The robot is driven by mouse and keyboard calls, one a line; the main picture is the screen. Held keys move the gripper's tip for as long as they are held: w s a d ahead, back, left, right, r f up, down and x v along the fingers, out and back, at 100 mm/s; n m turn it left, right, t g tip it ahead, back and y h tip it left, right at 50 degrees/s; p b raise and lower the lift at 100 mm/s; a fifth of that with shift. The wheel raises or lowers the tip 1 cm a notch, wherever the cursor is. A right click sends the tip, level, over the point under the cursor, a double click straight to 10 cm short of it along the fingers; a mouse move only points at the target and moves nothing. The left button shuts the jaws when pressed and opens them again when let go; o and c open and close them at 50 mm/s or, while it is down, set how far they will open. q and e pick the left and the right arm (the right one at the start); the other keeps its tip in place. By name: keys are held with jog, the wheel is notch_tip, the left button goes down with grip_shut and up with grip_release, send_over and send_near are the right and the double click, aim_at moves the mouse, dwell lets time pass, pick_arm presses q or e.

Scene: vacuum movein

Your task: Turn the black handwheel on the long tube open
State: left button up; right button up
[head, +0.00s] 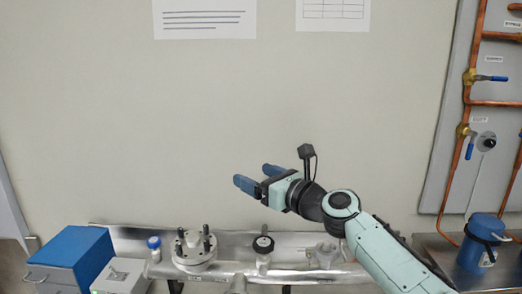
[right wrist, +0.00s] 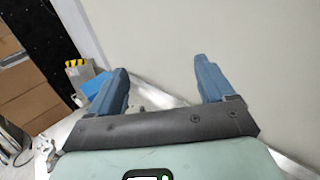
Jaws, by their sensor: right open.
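The black handwheel (head: 263,243) sits on top of a short metal valve on the long silver tube (head: 222,267), low in the middle of the head view. My right gripper (head: 254,176) is open and empty, raised well above the tube in front of the wall and pointing left. It is above the handwheel and apart from it. In the right wrist view its two blue fingers (right wrist: 160,84) stand wide apart with only wall and bench between them. The handwheel cannot be made out in the right wrist view. My left gripper is not in view.
A flange with dark bolts (head: 194,249) stands left of the handwheel. A blue box (head: 70,257) and a small grey box (head: 121,276) are at the far left. A panel with copper pipes (head: 470,130) and a blue canister (head: 480,245) are at right. Space before the wall is free.

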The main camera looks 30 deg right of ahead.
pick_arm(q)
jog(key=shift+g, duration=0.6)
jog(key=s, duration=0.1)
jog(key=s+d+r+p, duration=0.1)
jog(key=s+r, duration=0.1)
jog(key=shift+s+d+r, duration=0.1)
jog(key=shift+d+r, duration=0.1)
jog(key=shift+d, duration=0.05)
pick_arm(e)
notch_tip(320, 180, up, 3)
jog(key=shift+f, duration=0.1)
